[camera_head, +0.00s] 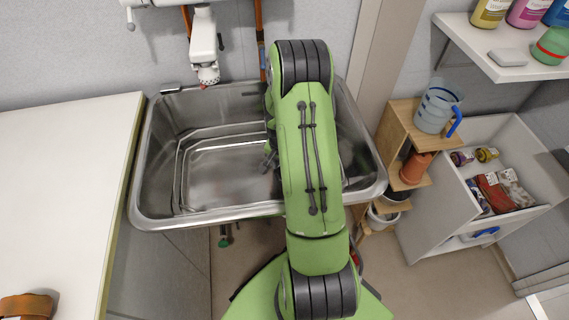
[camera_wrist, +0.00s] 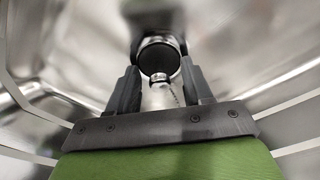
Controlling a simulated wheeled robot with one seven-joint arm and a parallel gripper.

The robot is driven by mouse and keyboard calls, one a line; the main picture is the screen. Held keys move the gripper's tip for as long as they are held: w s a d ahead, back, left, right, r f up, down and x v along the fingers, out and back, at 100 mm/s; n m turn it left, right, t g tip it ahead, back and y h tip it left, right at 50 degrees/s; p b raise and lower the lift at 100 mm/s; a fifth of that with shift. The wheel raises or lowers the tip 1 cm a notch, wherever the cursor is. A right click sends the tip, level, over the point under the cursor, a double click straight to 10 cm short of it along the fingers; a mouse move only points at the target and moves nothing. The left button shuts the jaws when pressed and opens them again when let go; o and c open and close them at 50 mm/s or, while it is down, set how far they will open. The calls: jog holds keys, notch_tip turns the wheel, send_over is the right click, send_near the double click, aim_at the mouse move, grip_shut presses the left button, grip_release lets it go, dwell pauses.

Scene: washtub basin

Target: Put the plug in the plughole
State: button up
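The plug shows in the wrist view as a dark round disc (camera_wrist: 158,54) with a shiny metal rim. A small chrome knob and a bit of chain (camera_wrist: 175,94) show on its near side. My gripper (camera_wrist: 160,66) has one finger at each side of the disc, and both seem to touch its edge. In the head view only a bit of my gripper (camera_head: 268,161) shows at the left of my arm, inside the steel basin (camera_head: 220,217). My arm covers the middle and right of the basin. I cannot make out the plughole in either view.
A white tap (camera_head: 204,50) hangs over the back of the basin. A white worktop (camera_head: 65,170) adjoins it on the left. On the right stand a wooden stand with a blue-handled jug (camera_head: 437,110) and a white cabinet. The left part of the basin is empty.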

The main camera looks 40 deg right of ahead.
notch_tip(320, 180, up, 16)
jog(key=a+p, duration=0.1)
jog(key=p, duration=0.4)
jog(key=shift+s+a+f+p, duration=0.15)
jog(key=shift+s+a+p, duration=0.2)
jog(key=shift+a+p, duration=0.05)
jog(key=shift+s, duration=0.1)
